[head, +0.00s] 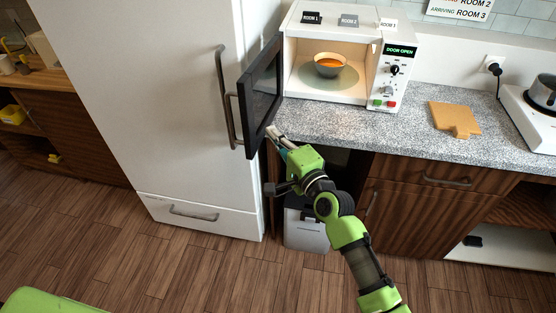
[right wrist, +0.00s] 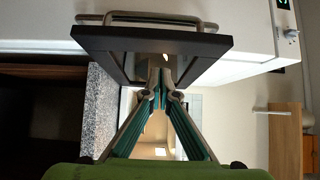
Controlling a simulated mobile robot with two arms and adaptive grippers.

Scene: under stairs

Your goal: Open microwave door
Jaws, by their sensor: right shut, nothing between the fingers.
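The white microwave (head: 395,82) stands on the speckled counter, and its display reads "DOOR OPEN". Its dark door (head: 263,88) is swung wide open to the left, with the handle near the fridge. A bowl (head: 329,70) with orange contents sits on the round plate inside. My right gripper (head: 271,132) is at the lower edge of the door, by the counter's front left corner. In the right wrist view its fingertips (right wrist: 162,76) are together and empty, close to the door (right wrist: 145,42); contact cannot be told. My left gripper is out of view.
The white fridge (head: 150,90) stands close left of the open door. A bin (head: 305,228) stands below the counter. The floor in front is clear.

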